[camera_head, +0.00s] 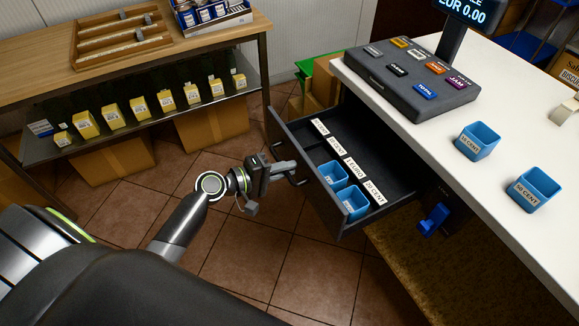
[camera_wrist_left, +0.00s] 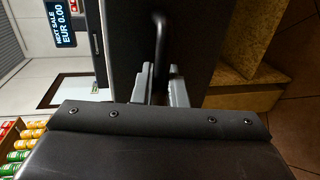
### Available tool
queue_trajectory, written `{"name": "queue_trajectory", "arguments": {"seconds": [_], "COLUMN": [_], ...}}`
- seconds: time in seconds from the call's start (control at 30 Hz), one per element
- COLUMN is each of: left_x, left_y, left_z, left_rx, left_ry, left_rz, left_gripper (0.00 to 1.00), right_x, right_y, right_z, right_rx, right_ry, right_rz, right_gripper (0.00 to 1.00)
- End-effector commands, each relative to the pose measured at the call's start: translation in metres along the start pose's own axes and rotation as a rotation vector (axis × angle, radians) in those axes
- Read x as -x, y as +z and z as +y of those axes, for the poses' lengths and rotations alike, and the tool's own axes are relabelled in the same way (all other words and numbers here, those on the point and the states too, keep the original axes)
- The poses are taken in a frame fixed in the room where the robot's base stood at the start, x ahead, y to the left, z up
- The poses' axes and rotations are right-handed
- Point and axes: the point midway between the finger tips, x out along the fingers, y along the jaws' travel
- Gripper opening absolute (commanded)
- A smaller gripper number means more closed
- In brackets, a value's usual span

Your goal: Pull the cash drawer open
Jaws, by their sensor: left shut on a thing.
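The dark cash drawer (camera_head: 289,143) stands pulled out from under the white counter, and its inside shows. Inside are white labels, among them 1 EURO and 20 CENT, and two blue cups (camera_head: 333,174) near the front. My left gripper (camera_head: 289,169) is at the drawer's front and is shut on its black bar handle (camera_head: 298,182). In the left wrist view the two grey fingers (camera_wrist_left: 163,84) are on either side of the handle (camera_wrist_left: 160,40), against the dark drawer front. The clasped part of the handle is hidden. My right gripper is in neither view.
A dark cash register keypad (camera_head: 415,82) and two blue cups (camera_head: 478,141) stand on the white counter (camera_head: 430,135). A blue object (camera_head: 433,219) is below the counter's edge. A wooden shelf (camera_head: 40,82) with yellow boxes stands at left. Tiled floor before the drawer is clear.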

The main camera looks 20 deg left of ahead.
Motion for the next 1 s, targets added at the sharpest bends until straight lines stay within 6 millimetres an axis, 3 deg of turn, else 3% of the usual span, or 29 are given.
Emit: {"name": "queue_trajectory", "arguments": {"seconds": [0.23,0.27,0.37,0.8,1.0], "left_x": [0.000,0.000,0.000,0.001,0.025], "left_y": [0.000,0.000,0.000,0.000,-0.001], "left_z": [-0.001,-0.001,-0.001,0.000,-0.002], "left_rx": [0.001,0.001,0.001,0.000,-0.003], "left_ry": [-0.002,-0.002,-0.001,-0.001,-0.004], "left_rz": [0.000,0.000,0.000,0.000,0.002], "left_gripper": [0.00,0.16,0.29,0.30,0.30], "right_x": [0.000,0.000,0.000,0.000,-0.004], "right_y": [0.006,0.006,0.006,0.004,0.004], "right_z": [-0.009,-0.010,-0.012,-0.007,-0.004], "right_rx": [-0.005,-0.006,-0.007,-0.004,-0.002], "right_ry": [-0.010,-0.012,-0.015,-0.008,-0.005], "right_rz": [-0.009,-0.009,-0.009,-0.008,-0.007], "right_gripper": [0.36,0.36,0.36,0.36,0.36]}}
